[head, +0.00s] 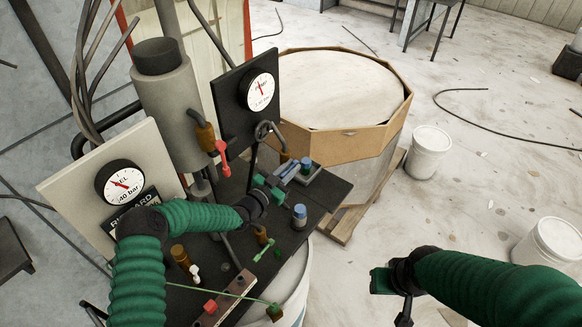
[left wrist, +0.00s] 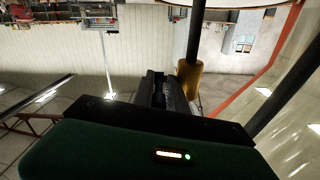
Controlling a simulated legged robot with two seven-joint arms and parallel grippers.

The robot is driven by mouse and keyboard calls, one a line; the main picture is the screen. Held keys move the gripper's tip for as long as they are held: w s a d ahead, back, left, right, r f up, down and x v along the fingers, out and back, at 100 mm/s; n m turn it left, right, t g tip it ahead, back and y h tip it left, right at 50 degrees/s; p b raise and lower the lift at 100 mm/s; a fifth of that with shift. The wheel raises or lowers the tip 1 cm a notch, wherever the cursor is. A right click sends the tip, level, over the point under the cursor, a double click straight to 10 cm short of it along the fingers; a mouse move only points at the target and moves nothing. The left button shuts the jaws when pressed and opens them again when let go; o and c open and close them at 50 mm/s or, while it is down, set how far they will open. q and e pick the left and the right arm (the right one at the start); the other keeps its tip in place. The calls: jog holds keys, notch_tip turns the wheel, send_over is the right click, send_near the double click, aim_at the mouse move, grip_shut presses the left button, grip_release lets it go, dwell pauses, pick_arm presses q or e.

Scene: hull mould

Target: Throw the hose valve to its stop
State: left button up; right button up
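Several small valves with coloured handles stand on a dark bench. One has a brass body (head: 205,135) and a red handle (head: 222,157), beside the grey cylinder. I cannot tell which is the hose valve. My left gripper (head: 284,173) is over the bench's right part, right of the red handle and apart from it.
Two pressure gauges (head: 120,183) (head: 260,91) stand behind the bench (head: 325,197). A wooden-rimmed tub (head: 345,140) is beyond. White buckets (head: 429,152) stand on open floor. A brass cylinder (left wrist: 188,80) is near the left fingers in the wrist view.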

pick_arm(q)
jog(key=shift+d, duration=0.2)
grip_shut()
jog(key=shift+w+a+r, duration=0.1)
dwell(0.7)
jog(key=shift+b, duration=0.3)
jog(key=t+h+b, duration=0.1)
jog(key=t+b, duration=0.1)
jog(key=b, duration=0.6)
jog(key=f+t+h+b, duration=0.1)
jog(key=t+b, duration=0.1)
jog(key=b, duration=0.6)
jog(key=t+h+b, duration=0.1)
jog(key=h+b, duration=0.1)
jog(key=b, duration=0.6)
jog(key=shift+w+f+t+b, duration=0.2)
jog(key=shift+f+t+b, duration=0.05)
jog(key=shift+t+b, duration=0.15)
jog(key=shift+r, duration=0.15)
